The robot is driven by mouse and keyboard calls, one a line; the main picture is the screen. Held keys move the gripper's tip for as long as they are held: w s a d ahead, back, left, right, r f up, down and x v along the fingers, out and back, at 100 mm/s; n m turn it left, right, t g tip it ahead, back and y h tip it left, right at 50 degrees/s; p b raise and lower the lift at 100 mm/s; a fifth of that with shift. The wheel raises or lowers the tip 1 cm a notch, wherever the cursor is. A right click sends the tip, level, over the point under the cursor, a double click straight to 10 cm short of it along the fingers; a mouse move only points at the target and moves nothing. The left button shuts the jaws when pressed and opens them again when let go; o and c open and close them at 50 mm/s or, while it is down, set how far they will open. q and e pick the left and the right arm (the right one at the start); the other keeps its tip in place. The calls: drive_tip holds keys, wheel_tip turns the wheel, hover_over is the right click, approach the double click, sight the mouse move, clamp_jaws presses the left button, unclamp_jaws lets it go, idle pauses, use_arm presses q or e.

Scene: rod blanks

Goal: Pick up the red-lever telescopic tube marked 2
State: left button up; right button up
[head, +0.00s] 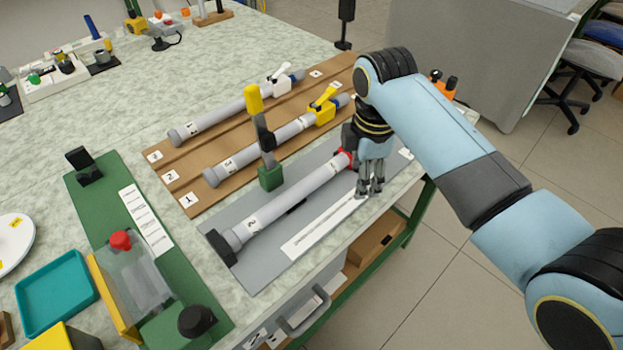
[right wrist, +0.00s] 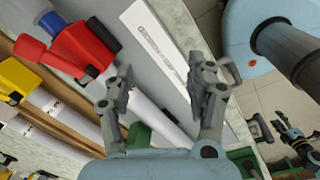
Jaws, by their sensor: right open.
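The red-lever tube (head: 300,194) is a grey tube lying on a grey mat (head: 215,205), with a label that reads 2 near its lower-left end. Its red lever clamp (right wrist: 85,48) shows whole in the right wrist view; in the head view my right gripper hides most of it. My right gripper (head: 370,192) is open and empty, fingers pointing down, beside the tube's far end, over the mat's right side. In the right wrist view the tube passes left of and behind the open fingers (right wrist: 163,78).
A white-lever tube (head: 225,115) and a yellow-lever tube (head: 260,145) lie on a brown grooved board (head: 160,160). A white ruled strip (head: 315,228) lies in front. The table edge is close on the right.

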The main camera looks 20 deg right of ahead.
sight(334, 161)
drive_tip(key=w+r+n, duration=0.2)
drive_tip(key=w+a+r+n, duration=0.1)
drive_tip(key=w+r+n, duration=0.1)
drive_tip(key=w+r, duration=0.1)
drive_tip(key=w+r+n+g, duration=0.1)
drive_tip(key=w+r+n, duration=0.1)
drive_tip(key=shift+w+a+r+n, duration=0.15)
drive_tip(key=shift+a+n, duration=0.15)
drive_tip(key=shift+a, duration=0.05)
drive_tip(key=shift+f, duration=0.25)
wheel_tip(334, 161, down, 5)
drive_tip(key=shift+r, duration=0.15)
drive_tip(key=f, duration=0.5)
drive_tip(key=shift+a+f+b, duration=0.2)
drive_tip(key=shift+a+b, duration=0.05)
drive_tip(key=shift+b, duration=0.15)
drive_tip(key=c, duration=0.9)
drive_tip(key=shift+r, duration=0.1)
drive_tip(key=shift+c, duration=0.4)
drive_tip(key=shift+r, duration=0.1)
